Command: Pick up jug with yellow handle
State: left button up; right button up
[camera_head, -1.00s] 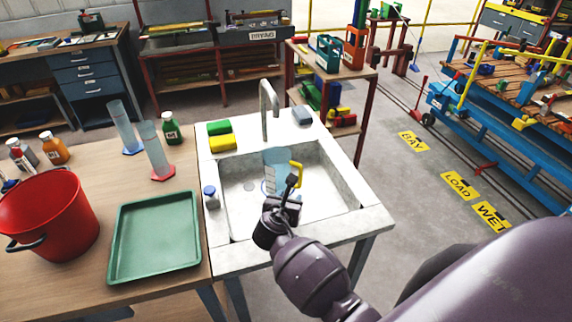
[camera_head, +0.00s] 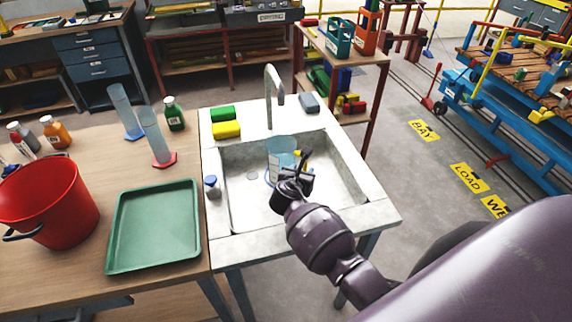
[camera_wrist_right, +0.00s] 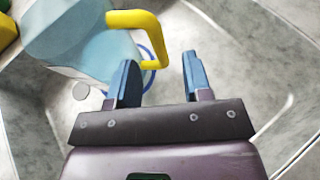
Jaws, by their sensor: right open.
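The jug (camera_head: 281,147) is clear bluish with a yellow handle (camera_head: 306,158). It stands in the sink basin below the tap, and my right gripper partly hides it in the head view. In the right wrist view the jug (camera_wrist_right: 75,35) is at the upper left and its yellow handle (camera_wrist_right: 152,45) points right, just ahead of the fingers. My right gripper (camera_head: 300,172) is over the basin at the jug's near side. Its two blue fingers (camera_wrist_right: 158,80) are apart with nothing between them. The handle looks close to the left finger; I cannot tell whether they touch. My left gripper is not seen.
The sink (camera_head: 240,243) has raised walls and a tall tap (camera_head: 270,95) behind the jug. Green and yellow sponges (camera_head: 226,129) and a grey block (camera_head: 309,103) sit on its back rim. A small bottle (camera_head: 211,186) stands on the left rim, near a green tray (camera_head: 153,262).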

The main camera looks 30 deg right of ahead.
aim_at(305, 166)
jog(key=shift+x, duration=2.4)
jog(key=shift+w+r, duration=0.1)
jog(key=shift+r, duration=0.05)
jog(key=shift+r, duration=0.1)
grip_shut()
